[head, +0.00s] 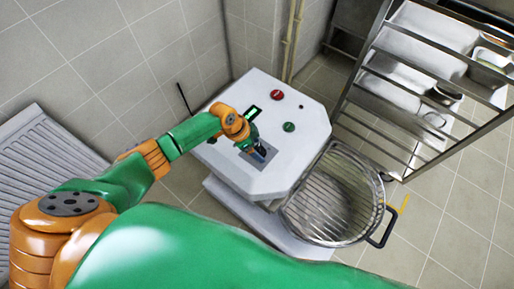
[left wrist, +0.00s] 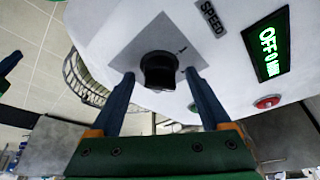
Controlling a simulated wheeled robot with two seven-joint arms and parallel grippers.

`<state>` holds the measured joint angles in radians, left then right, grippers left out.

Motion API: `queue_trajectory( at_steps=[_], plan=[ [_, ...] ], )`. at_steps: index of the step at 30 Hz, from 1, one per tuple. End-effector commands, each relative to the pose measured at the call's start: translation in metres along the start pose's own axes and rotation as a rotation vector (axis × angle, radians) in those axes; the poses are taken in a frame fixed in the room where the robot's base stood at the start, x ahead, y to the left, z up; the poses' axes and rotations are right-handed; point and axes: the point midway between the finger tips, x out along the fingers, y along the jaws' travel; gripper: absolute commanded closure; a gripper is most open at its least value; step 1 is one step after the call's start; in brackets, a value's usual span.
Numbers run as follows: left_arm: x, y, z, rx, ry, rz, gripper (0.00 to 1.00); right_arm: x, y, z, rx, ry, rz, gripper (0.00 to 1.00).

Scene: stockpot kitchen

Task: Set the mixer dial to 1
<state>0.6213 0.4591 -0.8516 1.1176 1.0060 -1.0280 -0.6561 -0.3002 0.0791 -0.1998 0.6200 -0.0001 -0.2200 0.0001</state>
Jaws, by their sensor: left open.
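The white mixer (head: 300,158) stands in the middle of the head view with its top panel facing up. The green-lit display (left wrist: 267,47) begins with OFF. My left gripper (left wrist: 160,78) is open, with one finger on each side of the dial; I cannot tell whether they touch it. In the head view the left gripper (head: 262,152) covers the dial. My right gripper is out of view.
A red button (head: 277,95) and a green button (head: 289,127) are on the panel near the display. A bowl with a wire guard (head: 335,200) is at the mixer's right. A metal rack (head: 400,85) stands at the upper right, and a tiled wall is behind.

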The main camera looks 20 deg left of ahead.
Motion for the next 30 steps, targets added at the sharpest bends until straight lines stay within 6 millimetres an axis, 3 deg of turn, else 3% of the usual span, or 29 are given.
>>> queue_trajectory(
  at_steps=[7,16,23,30],
  plan=[
    [0.002,0.0,0.0,0.001,0.0,-0.001,0.19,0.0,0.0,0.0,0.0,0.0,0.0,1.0],
    [0.002,0.0,0.0,0.0,0.0,0.0,1.0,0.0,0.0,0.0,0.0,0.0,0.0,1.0],
    [0.001,0.001,-0.001,-0.017,0.001,-0.005,1.0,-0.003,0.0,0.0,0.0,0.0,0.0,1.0],
    [-0.002,0.002,-0.003,-0.12,0.0,-0.047,1.0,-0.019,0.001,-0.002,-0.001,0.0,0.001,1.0]
  ],
)
